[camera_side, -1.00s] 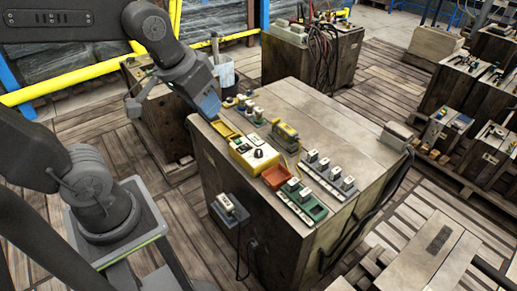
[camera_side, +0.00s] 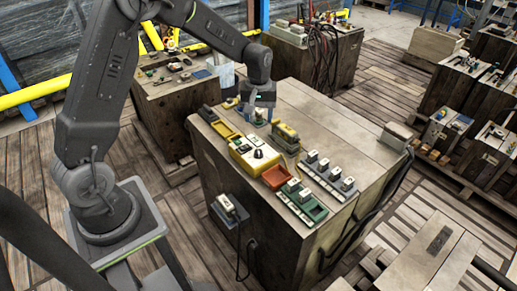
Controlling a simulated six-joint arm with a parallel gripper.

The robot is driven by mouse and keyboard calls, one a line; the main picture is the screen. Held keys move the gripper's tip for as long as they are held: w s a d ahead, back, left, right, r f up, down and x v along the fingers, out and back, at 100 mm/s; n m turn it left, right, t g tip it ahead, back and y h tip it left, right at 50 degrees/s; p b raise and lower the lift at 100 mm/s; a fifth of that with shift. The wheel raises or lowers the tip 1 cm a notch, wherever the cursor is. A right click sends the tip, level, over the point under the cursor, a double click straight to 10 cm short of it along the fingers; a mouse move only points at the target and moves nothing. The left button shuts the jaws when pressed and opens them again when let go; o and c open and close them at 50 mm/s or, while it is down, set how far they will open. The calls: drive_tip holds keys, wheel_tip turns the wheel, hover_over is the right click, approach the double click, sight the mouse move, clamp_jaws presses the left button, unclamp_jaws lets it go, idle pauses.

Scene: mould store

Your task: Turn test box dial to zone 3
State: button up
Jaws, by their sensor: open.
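The test box (camera_side: 242,158) is a yellow box with a pale top panel on the near left part of the wooden crate's top. Its black dial (camera_side: 258,154) stands on that panel; its pointer setting is too small to read. My gripper (camera_side: 262,117) is open and points down behind the test box, apart from the dial. It is over a small green-based part, mostly hidden by the gripper. I cannot tell whether the fingers touch that part.
A yellow-grey block (camera_side: 285,136) stands right of my gripper. The wooden crate (camera_side: 355,128) has bare top toward the back right.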

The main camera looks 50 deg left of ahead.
sight(258, 151)
wheel_tip(258, 151, down, 13)
drive_tip(key=shift+f, duration=0.15)
idle(0.4)
drive_tip(key=c, duration=0.9)
